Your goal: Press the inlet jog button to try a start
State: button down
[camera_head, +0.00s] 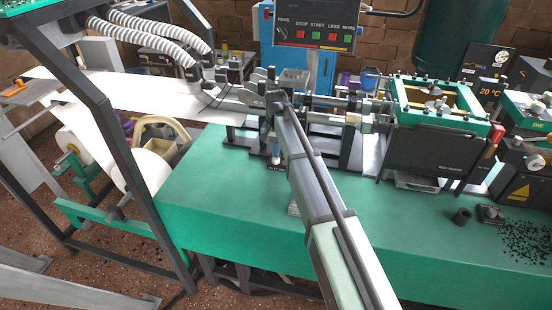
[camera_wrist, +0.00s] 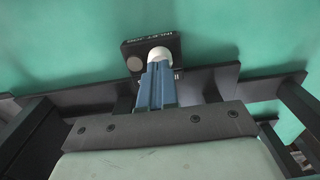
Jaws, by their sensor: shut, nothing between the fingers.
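The inlet jog box (camera_wrist: 178,43) is a small black block on the green bench, with upside-down lettering in the wrist view. A white domed button (camera_wrist: 160,53) and a flat grey-brown disc (camera_wrist: 134,64) sit on it. My gripper (camera_wrist: 157,68) has its blue fingers together, empty, with their tips right at the white button and covering part of it. I cannot tell whether they touch or press it. In the head view my gripper (camera_head: 275,158) points down at the bench, and the dark box (camera_head: 276,169) shows only slightly below it.
The green bench top (camera_head: 215,190) is clear to the left. Dark machine frame bars (camera_wrist: 80,95) stand close around the box. A white paper web (camera_head: 150,93) runs in from the left. A control panel (camera_head: 316,28) with coloured buttons stands behind. A black machine block (camera_head: 425,150) is at right.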

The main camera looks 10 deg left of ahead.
jog(key=shift+r, duration=0.55)
jog(key=shift+r, duration=0.15)
jog(key=shift+r, duration=1.4)
